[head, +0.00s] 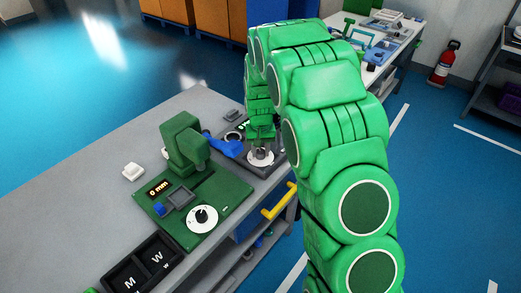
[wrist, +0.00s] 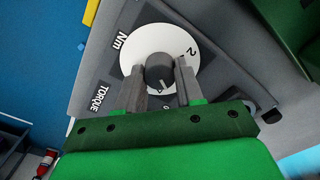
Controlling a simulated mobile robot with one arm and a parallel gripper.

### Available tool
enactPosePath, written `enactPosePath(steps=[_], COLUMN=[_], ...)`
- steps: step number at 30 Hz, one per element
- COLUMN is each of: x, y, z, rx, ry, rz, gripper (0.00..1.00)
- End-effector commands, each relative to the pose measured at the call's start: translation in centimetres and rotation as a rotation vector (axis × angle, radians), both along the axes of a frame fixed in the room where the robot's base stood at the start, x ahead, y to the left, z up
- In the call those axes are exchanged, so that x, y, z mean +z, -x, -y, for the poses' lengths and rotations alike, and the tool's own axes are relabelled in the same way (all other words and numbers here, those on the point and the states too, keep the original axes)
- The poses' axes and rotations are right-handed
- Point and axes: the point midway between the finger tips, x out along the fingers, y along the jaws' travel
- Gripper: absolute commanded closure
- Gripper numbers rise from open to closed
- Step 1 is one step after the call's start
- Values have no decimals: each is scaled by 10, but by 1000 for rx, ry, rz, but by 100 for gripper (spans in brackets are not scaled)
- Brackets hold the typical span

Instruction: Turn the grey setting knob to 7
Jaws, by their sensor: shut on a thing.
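The grey setting knob (wrist: 160,71) sits in the middle of a white dial (wrist: 141,48) on a grey panel labelled "TORQUE" and "Nm". A "2" shows on the dial's upper right; most other numerals are hidden by my fingers. A pale pointer mark on the knob points toward the bottom of the wrist view; the number it meets is not readable. My gripper (wrist: 161,82) is shut on the knob, one grey finger on each side. In the head view my gripper (head: 261,143) comes down from above onto the white dial (head: 262,157), and the knob is mostly hidden.
On the grey bench (head: 205,110), a green press-like device (head: 184,145) with a blue handle stands left of my gripper. Its base has a "0 mm" display and another white dial (head: 202,218) with a black knob. A yellow handle (head: 279,201) juts from the bench front.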

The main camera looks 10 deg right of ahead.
Motion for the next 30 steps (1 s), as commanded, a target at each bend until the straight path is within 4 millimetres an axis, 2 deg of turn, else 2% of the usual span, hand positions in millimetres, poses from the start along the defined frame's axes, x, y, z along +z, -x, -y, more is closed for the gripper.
enactPosePath(steps=[15, 30], x=[0, 0], y=[-1, -1], z=[1, 1], rx=[-408, -535], ry=[-1, 0], rz=[3, 3], gripper=[94, 94])
